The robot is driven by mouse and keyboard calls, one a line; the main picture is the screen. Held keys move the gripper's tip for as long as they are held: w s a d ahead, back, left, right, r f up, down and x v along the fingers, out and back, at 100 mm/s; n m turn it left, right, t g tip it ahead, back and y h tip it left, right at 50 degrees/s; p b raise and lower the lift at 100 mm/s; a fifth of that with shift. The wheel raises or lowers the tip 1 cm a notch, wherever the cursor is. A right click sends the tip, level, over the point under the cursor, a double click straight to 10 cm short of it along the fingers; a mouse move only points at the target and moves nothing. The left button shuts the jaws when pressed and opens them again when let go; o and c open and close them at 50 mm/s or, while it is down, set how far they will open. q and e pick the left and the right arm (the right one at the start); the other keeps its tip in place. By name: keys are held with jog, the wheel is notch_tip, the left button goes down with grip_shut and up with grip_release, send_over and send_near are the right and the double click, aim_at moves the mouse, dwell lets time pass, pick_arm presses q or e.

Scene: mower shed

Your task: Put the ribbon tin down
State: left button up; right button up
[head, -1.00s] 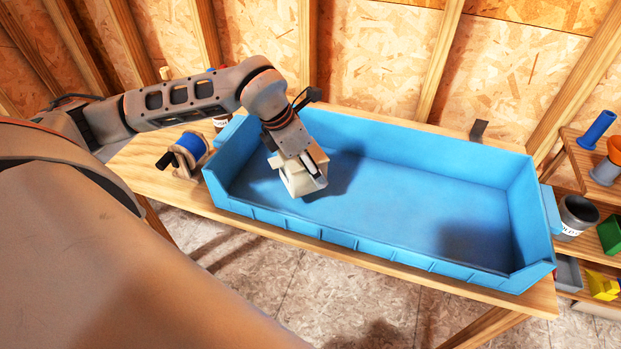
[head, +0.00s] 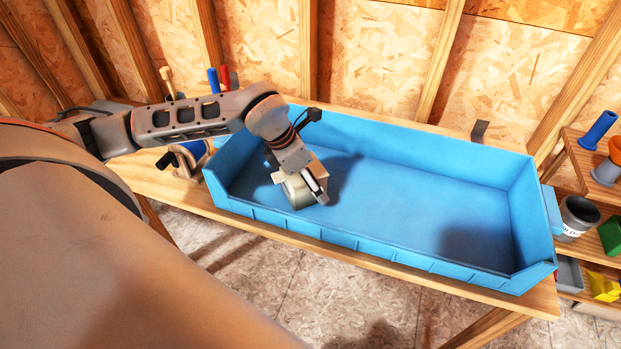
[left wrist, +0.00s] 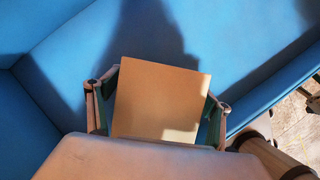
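The ribbon tin (head: 294,191) is a pale, boxy thing inside the big blue bin, towards its left end. My left gripper (head: 307,188) reaches down over it with a finger along its near side. In the left wrist view the tin's flat tan top (left wrist: 158,100) lies between the two green-padded fingers of the left gripper (left wrist: 160,112). The gripper looks shut on the tin, which sits slightly turned between the pads. The tin's underside is hidden, so I cannot tell whether it touches the bin floor. My right gripper is not in view.
The blue bin (head: 440,262) stands on a wooden bench (head: 170,190); its floor right of the tin is clear. Left of it is a spool with blue winding (head: 190,153). A dark labelled can (head: 578,217) and shelves with coloured items (head: 603,238) stand at the right.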

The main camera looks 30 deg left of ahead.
pick_arm(q)
jog(key=v, duration=1.2)
jog(key=shift+r, duration=0.15)
jog(key=shift+w, duration=0.1)
dwell(0.3)
